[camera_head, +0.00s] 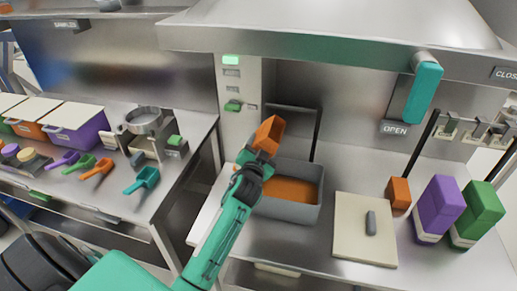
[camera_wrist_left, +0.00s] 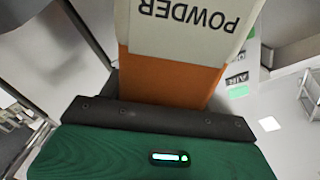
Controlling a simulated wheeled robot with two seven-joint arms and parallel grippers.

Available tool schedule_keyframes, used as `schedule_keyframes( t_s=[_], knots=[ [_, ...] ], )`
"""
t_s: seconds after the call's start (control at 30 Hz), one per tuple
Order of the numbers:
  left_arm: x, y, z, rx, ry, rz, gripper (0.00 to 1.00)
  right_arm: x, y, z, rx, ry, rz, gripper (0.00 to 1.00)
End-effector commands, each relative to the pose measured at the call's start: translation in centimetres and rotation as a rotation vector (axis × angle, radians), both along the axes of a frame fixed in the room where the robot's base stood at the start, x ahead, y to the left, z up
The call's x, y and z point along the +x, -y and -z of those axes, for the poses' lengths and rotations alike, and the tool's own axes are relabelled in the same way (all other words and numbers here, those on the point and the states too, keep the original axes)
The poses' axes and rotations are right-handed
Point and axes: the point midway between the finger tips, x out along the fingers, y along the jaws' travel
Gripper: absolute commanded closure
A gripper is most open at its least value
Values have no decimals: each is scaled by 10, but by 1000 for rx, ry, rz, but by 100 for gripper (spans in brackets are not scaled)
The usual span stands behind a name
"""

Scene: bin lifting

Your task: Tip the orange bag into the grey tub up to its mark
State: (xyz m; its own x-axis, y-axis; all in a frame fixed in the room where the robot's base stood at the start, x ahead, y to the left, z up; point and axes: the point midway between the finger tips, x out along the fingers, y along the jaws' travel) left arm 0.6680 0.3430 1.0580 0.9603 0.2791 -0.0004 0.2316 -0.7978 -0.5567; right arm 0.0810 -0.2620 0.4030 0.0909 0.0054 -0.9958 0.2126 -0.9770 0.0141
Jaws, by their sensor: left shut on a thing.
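The orange bag (camera_head: 268,135) is tilted above the back left of the grey tub (camera_head: 291,213). In the left wrist view the bag (camera_wrist_left: 170,78) shows a pale label reading POWDER, upside down. My left gripper (camera_head: 257,160) is shut on the bag; its dark fingers (camera_wrist_left: 160,117) press against the bag's lower part in the wrist view. The tub stands on the counter and holds orange powder (camera_head: 292,189). No pouring stream is clear, and I cannot make out the tub's mark. My right gripper is not in view.
A pale board (camera_head: 352,250) with a small grey object lies right of the tub. An orange block (camera_head: 398,193), a purple box (camera_head: 439,205) and a green box (camera_head: 480,212) stand further right. A teal handle (camera_head: 424,92) hangs above. Coloured scoops (camera_head: 142,181) lie on the left bench.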

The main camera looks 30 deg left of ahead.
Motion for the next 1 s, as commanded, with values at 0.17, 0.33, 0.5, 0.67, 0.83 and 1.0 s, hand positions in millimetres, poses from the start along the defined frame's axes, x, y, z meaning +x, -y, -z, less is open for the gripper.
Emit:
schedule_keyframes(
  t_s=[0.17,0.33,0.5,0.67,0.83,1.0],
  knots=[
    [0,1,-3,-29,12,0,68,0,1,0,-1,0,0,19],
    [1,2,-3,-37,14,1,68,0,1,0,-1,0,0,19],
    [4,14,-1,-190,57,0,68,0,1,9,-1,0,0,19],
    [8,28,-1,-383,115,1,68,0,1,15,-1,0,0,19],
    [11,38,-3,-534,158,1,68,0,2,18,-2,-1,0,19],
    [11,40,-3,-567,169,1,68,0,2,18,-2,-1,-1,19]
  ],
)
